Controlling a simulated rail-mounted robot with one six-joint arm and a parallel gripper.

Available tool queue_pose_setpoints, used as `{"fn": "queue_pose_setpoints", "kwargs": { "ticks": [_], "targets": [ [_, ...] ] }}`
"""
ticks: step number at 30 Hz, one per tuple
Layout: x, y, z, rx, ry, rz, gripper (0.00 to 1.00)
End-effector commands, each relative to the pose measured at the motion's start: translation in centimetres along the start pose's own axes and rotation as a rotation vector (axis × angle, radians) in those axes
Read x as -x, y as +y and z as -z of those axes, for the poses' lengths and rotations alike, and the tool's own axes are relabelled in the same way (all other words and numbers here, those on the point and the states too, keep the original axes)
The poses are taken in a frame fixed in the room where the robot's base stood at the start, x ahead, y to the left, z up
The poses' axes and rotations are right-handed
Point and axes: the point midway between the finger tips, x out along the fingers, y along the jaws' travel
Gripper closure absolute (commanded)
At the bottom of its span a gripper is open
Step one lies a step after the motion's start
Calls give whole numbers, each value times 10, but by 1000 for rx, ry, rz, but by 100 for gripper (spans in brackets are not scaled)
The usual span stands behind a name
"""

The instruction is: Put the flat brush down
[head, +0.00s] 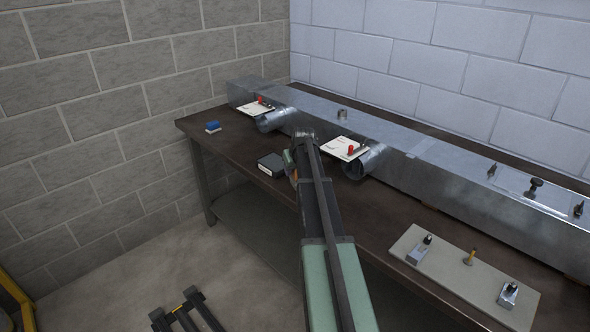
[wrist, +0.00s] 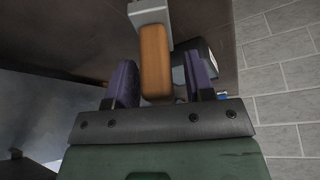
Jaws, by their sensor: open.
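The flat brush shows in the wrist view as an orange-brown wooden handle (wrist: 155,62) with a pale grey part (wrist: 149,14) at its top end. My gripper (wrist: 160,75) is open, with one dark purple finger on each side of the handle. A gap shows between each finger and the handle. In the head view my arm hides most of the gripper, and only a bit of orange handle (head: 294,175) shows beside it, over the bench. I cannot tell whether the brush rests fully on the bench top.
A dark box (head: 271,164) stands on the bench (head: 235,150) just left of the gripper. A blue block (head: 213,127) lies near the bench's left end. A long metal duct (head: 420,165) runs along the back, with round stubs and white sheets. A grey board (head: 445,262) with tools lies right.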

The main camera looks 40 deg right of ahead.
Motion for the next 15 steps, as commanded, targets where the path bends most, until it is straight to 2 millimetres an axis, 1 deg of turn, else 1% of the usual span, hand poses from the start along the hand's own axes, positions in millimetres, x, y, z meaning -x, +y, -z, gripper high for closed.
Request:
{"fn": "queue_pose_setpoints", "kwargs": {
  "ticks": [4, 7, 11, 15],
  "targets": [
    [4, 0, 2, 0, 0, 0, 51],
    [17, 0, 3, 0, 0, 0, 51],
    [48, -1, 5, 0, 0, 0, 51],
    [88, -1, 6, 0, 0, 0, 51]
  ]
}}
